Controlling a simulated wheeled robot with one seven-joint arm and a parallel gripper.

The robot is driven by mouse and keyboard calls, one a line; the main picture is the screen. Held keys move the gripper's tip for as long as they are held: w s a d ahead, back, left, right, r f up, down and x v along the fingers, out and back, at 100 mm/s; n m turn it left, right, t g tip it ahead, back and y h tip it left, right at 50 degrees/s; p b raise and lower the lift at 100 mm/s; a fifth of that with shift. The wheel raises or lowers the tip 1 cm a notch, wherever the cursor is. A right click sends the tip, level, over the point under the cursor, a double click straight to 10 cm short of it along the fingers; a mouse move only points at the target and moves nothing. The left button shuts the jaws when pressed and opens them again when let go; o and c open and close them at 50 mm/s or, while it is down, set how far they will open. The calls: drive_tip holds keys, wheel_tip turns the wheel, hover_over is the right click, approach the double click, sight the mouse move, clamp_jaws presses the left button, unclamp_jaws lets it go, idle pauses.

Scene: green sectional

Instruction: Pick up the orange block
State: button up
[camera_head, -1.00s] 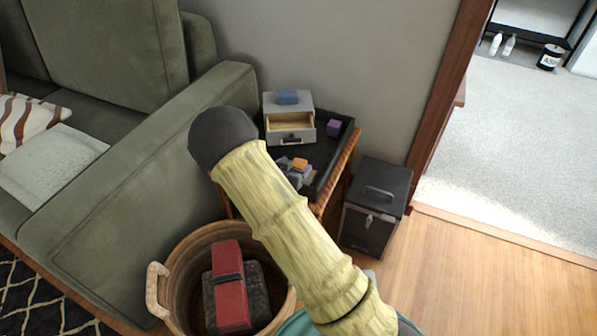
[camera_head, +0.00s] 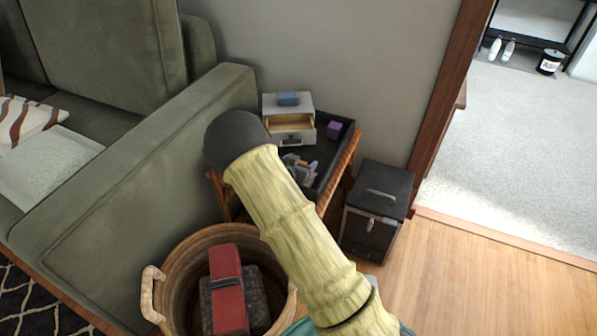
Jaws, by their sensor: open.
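I cannot make out an orange block now. My yellow, ribbed arm with its dark rounded joint crosses the middle of the view and hides part of the black tray table (camera_head: 326,165). My gripper (camera_head: 300,167) seems to be the small grey shape just right of the arm, low over the tray's near part. It is open, but small and partly hidden. A bit of purple shows beside it; what lies beneath or between its fingers is hidden.
On the tray stand a grey box with an open drawer (camera_head: 293,122), a blue block (camera_head: 288,98) on top and a purple block (camera_head: 334,129). A wicker basket (camera_head: 165,292), black case (camera_head: 375,215) and green sofa (camera_head: 130,175) surround it.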

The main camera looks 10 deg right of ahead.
drive_tip(key=c, duration=1.1)
drive_tip(key=shift+o, duration=0.2)
drive_tip(key=shift+r+p, duration=0.5)
drive_tip(key=shift+r, duration=0.05)
drive_tip(key=shift+s+a+r+p, duration=0.15)
drive_tip(key=shift+r+p, duration=0.1)
drive_tip(key=shift+p, duration=0.05)
drive_tip(key=s+a, duration=0.1)
drive_tip(key=s+a+p, duration=0.1)
drive_tip(key=shift+s, duration=0.3)
drive_tip(key=shift+s+r+p, duration=0.2)
drive_tip(key=shift+r+p, duration=0.3)
drive_tip(key=shift+r, duration=0.15)
wheel_tip(320, 180, up, 12)
drive_tip(key=p, duration=0.4)
